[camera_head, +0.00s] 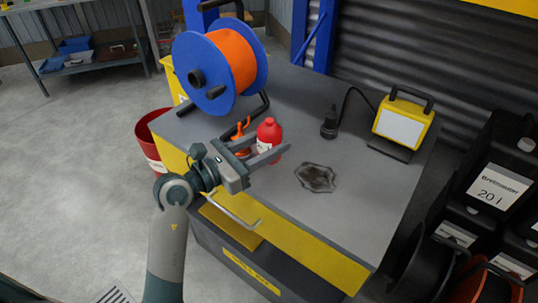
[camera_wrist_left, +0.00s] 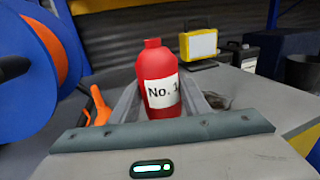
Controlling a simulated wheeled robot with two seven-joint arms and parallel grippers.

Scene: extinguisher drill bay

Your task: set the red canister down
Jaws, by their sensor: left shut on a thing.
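The red canister (camera_head: 269,132) is upright near the front edge of the grey bench top (camera_head: 330,215). My left gripper (camera_head: 262,156) is shut on the canister, with one finger on each side of it. In the left wrist view the canister (camera_wrist_left: 158,68) stands between the fingers and shows a white label reading "No. 1". Its lower part is hidden by the gripper, so I cannot tell whether its base touches the bench. My right gripper is not in view.
A blue reel with orange hose (camera_head: 231,62) stands left of the canister, with an orange tool (camera_head: 241,130) close beside it. A yellow work lamp (camera_head: 403,122) stands at the back right. The bench's right front is clear.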

